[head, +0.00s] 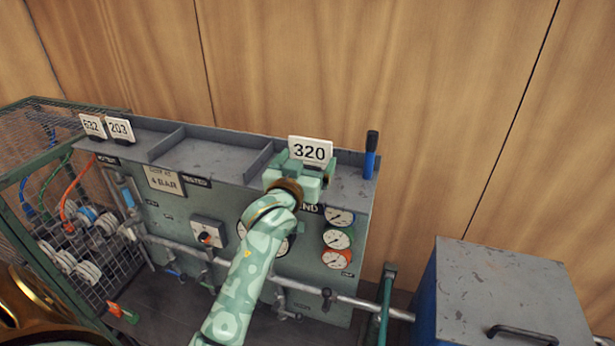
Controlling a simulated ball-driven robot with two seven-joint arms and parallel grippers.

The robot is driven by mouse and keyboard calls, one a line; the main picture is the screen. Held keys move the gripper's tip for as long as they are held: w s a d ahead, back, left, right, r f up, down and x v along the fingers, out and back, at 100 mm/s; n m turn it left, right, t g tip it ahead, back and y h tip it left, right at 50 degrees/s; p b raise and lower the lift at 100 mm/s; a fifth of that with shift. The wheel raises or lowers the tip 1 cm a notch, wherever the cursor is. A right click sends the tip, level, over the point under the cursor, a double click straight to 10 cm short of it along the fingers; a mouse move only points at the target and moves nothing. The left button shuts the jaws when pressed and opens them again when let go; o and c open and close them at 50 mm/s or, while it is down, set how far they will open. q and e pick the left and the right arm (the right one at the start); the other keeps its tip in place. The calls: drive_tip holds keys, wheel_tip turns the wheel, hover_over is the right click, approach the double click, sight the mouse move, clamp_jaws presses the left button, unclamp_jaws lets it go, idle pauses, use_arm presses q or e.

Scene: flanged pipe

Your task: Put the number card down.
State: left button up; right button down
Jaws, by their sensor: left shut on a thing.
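The white number card reading 320 (311,150) stands upright at the right part of the grey shelf (200,158) on top of the panel. My left gripper (302,172) is shut on the card from the front. The gripper covers the card's lower edge, so I cannot tell whether the card touches the shelf. My right gripper is not in view.
Cards 632 (92,125) and 203 (120,130) stand in the left compartment. The middle compartment is empty. A blue marker-like tool with a black top (371,155) stands at the right end. Gauges (338,238), a pipe (350,299) and a wire cage (30,160) are nearby.

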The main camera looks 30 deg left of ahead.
use_arm(q)
drive_tip(key=f, duration=0.3)
drive_tip(key=shift+w+d+f, duration=0.1)
drive_tip(key=shift+w+f, duration=0.1)
drive_tip(key=shift+w, duration=0.1)
drive_tip(key=shift+f, duration=0.1)
drive_tip(key=shift+f, duration=0.1)
drive_tip(key=o, duration=0.7)
